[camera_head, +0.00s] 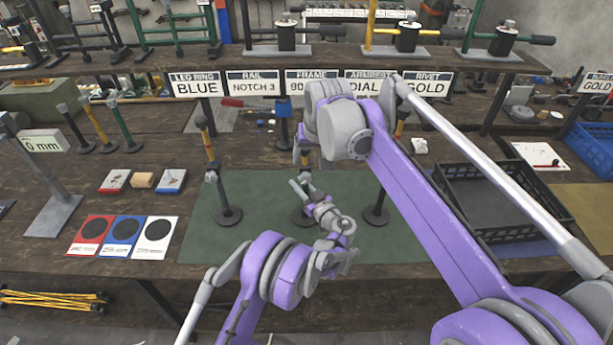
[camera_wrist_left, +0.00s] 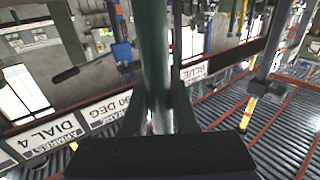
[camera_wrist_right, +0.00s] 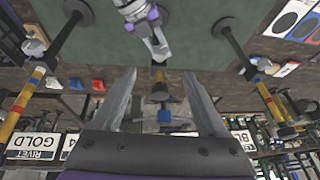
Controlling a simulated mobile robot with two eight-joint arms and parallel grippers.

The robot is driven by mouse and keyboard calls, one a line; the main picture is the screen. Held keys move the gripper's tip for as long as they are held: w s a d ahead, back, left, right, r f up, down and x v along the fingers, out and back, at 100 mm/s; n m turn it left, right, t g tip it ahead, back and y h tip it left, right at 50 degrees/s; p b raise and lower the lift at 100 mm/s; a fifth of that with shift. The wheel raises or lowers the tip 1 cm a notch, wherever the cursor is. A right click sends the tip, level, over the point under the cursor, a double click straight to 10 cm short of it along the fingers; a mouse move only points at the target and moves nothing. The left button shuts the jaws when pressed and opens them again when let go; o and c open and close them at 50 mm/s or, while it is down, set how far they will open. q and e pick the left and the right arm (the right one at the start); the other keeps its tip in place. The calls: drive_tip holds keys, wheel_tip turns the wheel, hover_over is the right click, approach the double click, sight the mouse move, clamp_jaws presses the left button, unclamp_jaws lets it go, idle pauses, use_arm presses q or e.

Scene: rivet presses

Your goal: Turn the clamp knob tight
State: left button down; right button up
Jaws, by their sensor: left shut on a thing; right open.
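A post stands on the green mat (camera_head: 250,190), its round base (camera_head: 303,218) at the mat's middle. My left gripper (camera_head: 303,187) reaches it from the front. In the left wrist view, my gripper is shut on a dark post (camera_wrist_left: 153,50). My right gripper (camera_wrist_right: 165,85) is open. A post top with a yellow band and a dark clamp collar (camera_wrist_right: 160,92) shows between its fingers, apart from both. My right arm (camera_head: 420,190) crosses the head view and hides the right fingertips. I cannot clearly make out the clamp knob.
Posts with clamps stand left (camera_head: 228,214) and right (camera_head: 377,215) of the middle one. A black crate (camera_head: 490,235) is at the right. Red, blue and white cards (camera_head: 122,238) lie left of the mat. Signs (camera_head: 250,88) hang from the shelf behind.

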sight(306, 177)
drive_tip(key=x, duration=1.1)
drive_tip(key=shift+w+f, duration=0.1)
drive_tip(key=shift+f, duration=0.15)
clamp_jaws()
